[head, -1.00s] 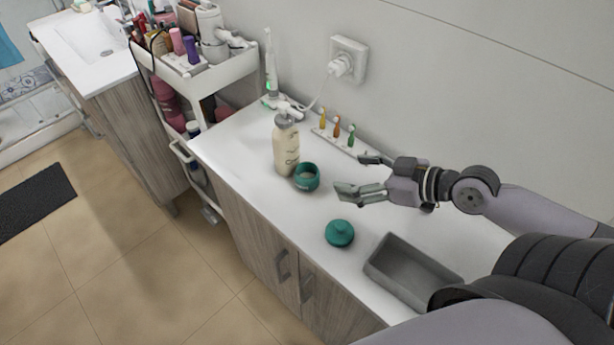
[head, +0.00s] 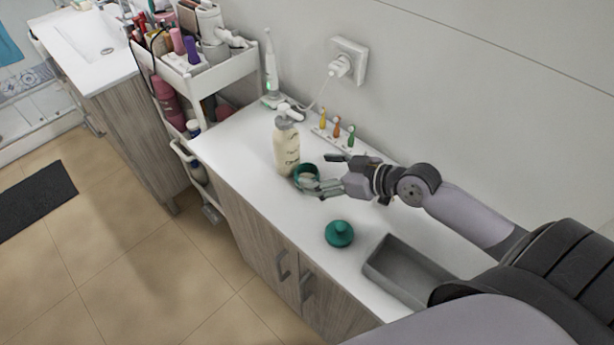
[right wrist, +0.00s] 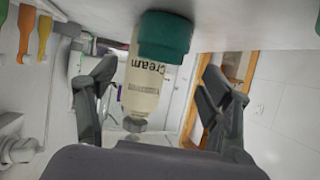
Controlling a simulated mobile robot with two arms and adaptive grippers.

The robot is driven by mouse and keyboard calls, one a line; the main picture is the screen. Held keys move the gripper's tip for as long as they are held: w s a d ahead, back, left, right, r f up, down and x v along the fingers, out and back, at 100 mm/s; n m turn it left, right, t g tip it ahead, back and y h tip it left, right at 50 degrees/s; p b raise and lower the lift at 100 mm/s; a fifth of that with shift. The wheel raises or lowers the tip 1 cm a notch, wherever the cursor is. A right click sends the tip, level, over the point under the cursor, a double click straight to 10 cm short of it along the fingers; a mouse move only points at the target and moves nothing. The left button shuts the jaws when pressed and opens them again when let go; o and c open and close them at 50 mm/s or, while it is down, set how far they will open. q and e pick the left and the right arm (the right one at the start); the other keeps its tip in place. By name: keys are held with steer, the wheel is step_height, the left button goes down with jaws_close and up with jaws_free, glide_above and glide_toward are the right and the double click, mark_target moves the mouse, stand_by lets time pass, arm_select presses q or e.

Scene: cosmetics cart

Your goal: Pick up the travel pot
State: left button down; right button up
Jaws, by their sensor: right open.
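The travel pot is a small teal open jar (head: 306,176) on the white counter, beside the cream pump bottle. Its teal lid (head: 339,233), with a knob, lies apart on the counter nearer the front. My right gripper (head: 328,172) is open at the pot's right side, and one finger covers part of the pot. In the right wrist view the pot (right wrist: 166,37) appears at the top, between and beyond the two open fingers (right wrist: 161,100). The view looks upside down. My left gripper is not in view.
The cream pump bottle (head: 286,146) stands close to the pot's left. A toothbrush rack (head: 335,135) and electric toothbrush (head: 270,70) stand along the wall. A grey tray (head: 411,272) sits at the front right. A filled white cart (head: 225,74) adjoins the counter's left end.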

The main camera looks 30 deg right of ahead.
mark_target(298, 170)
steer(key=p+x, duration=0.1)
steer(key=x, duration=0.3)
steer(key=shift+w+f, duration=0.1)
steer(key=shift+f, duration=0.2)
steer(key=shift+w+a+f, duration=0.15)
steer(key=shift+f, duration=0.05)
steer(key=shift+c, duration=0.3)
steer(key=c, duration=1.3)
steer(key=shift+r+p, duration=0.2)
steer(key=shift+p, duration=0.1)
steer(key=shift+c, duration=0.2)
